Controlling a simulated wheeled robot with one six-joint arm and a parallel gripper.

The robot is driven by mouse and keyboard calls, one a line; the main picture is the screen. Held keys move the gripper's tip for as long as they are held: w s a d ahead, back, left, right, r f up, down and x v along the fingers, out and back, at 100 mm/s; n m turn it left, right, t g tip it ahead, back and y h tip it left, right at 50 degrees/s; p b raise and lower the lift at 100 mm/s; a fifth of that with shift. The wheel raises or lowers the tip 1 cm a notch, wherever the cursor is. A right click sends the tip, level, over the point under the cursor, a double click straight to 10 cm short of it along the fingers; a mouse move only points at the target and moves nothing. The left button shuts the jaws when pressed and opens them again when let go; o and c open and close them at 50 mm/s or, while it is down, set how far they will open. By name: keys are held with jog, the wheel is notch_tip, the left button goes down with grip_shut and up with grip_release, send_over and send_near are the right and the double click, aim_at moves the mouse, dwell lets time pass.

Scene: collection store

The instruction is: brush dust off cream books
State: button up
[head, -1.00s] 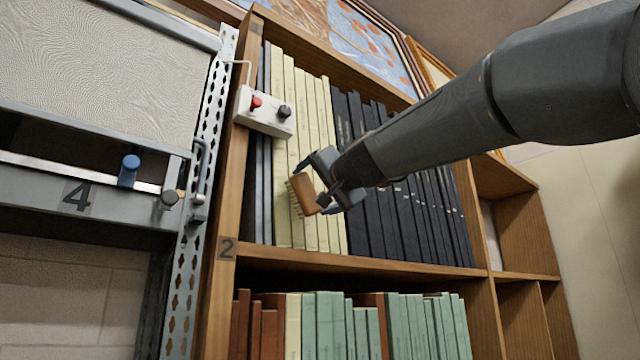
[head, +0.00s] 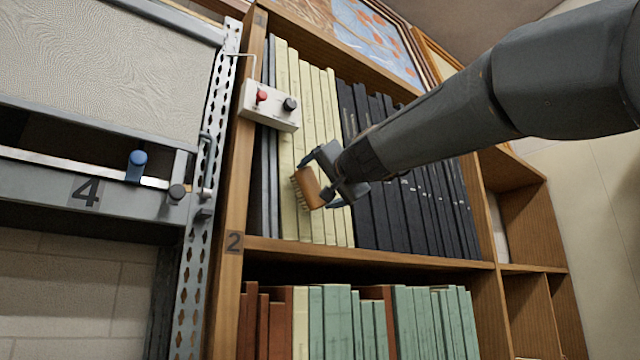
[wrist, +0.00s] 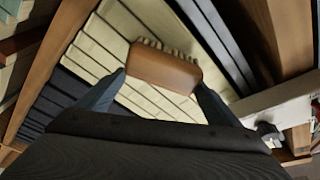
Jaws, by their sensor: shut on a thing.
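My gripper (head: 328,180) is shut on a wooden brush (head: 308,188) with pale bristles. The brush also shows in the wrist view (wrist: 165,68), held between the two fingers (wrist: 160,92), its bristles facing the books. The cream books (head: 318,110) stand upright in a row at the left of the upper shelf. The brush is in front of their lower half. I cannot tell whether the bristles touch the spines. The cream books also show behind the brush in the wrist view (wrist: 112,38). The brush and gripper hide part of some spines. Dust is not discernible.
Dark books (head: 395,215) fill the shelf to the right, and grey ones (head: 268,170) stand at its left end. A white box with red and black knobs (head: 270,106) juts out at the upper left. Green books (head: 415,320) stand below. A perforated metal post (head: 205,150) is at left.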

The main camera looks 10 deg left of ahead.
jog(key=shift+w+a, duration=0.45)
jog(key=shift+a, duration=0.1)
dwell(0.4)
jog(key=w+d+b, duration=0.3)
jog(key=w+d, duration=0.1)
jog(key=w, duration=0.1)
jog(key=shift+w+d, duration=0.35)
jog(key=shift+d, duration=0.05)
dwell(0.4)
